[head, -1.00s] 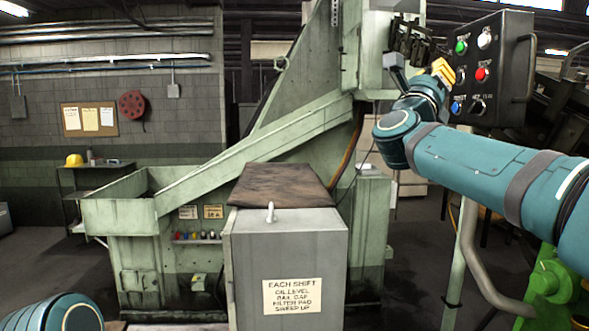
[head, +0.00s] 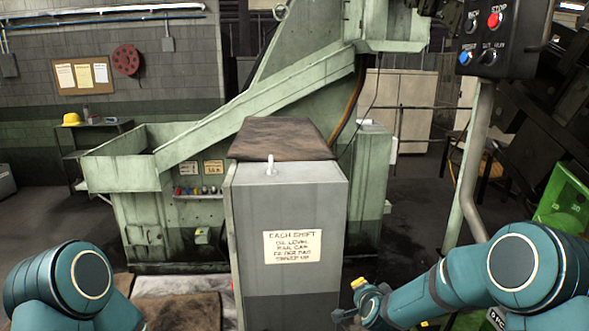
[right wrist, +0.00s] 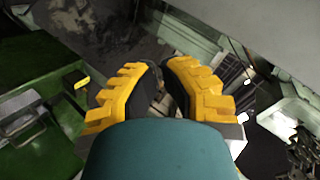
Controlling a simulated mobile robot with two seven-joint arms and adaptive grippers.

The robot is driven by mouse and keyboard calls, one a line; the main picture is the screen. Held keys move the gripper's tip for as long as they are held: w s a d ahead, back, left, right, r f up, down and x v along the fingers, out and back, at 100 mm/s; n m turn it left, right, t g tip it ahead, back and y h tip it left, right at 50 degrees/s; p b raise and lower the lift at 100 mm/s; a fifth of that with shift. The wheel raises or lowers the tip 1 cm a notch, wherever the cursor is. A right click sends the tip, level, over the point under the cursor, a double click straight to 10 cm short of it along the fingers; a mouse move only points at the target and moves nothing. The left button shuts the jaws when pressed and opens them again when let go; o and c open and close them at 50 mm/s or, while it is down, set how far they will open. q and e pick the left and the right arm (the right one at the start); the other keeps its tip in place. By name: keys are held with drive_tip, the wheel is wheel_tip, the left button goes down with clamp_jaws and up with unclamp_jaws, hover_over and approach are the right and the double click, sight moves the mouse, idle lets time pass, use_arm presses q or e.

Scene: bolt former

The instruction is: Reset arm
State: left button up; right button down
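My right arm reaches in from the lower right of the head view, bent low. Its gripper (head: 352,300) is at the bottom, just right of the grey cabinet, partly cut off and small. In the right wrist view the yellow fingers of this gripper (right wrist: 163,75) lean close together with dark pads facing. Nothing is seen held between them, and whether they meet is unclear. My left arm shows only as a teal joint at the lower left, and its gripper is out of view. The control panel (head: 497,40) with red and blue buttons is at the upper right, clear of the arm.
The grey cabinet (head: 290,220) with a brown cloth (head: 281,138) on top stands centrally, close to my right gripper. The green machine (head: 155,230) with its sloped chute is behind. A panel post (head: 475,165) and green frame (head: 560,195) stand at the right. Open floor lies between.

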drive_tip(key=s+a+f+n+g+y, duration=0.2)
drive_tip(key=s+f+n+g, duration=0.15)
drive_tip(key=s+f, duration=0.85)
drive_tip(key=s+a+f+n+g+y, duration=0.1)
drive_tip(key=s+f+n+g, duration=0.3)
drive_tip(key=s+f, duration=0.8)
drive_tip(key=s+a+n+g+y, duration=0.1)
drive_tip(key=s+g, duration=0.1)
drive_tip(key=s, duration=0.5)
drive_tip(key=s+a+g, duration=0.2)
drive_tip(key=s+g, duration=0.1)
drive_tip(key=s, duration=0.5)
drive_tip(key=w+a+n+t+b, duration=0.2)
drive_tip(key=w+b, duration=0.4)
drive_tip(key=w, duration=0.1)
drive_tip(key=shift+w+f, duration=0.15)
drive_tip(key=shift+w, duration=0.2)
drive_tip(key=shift+s, duration=0.15)
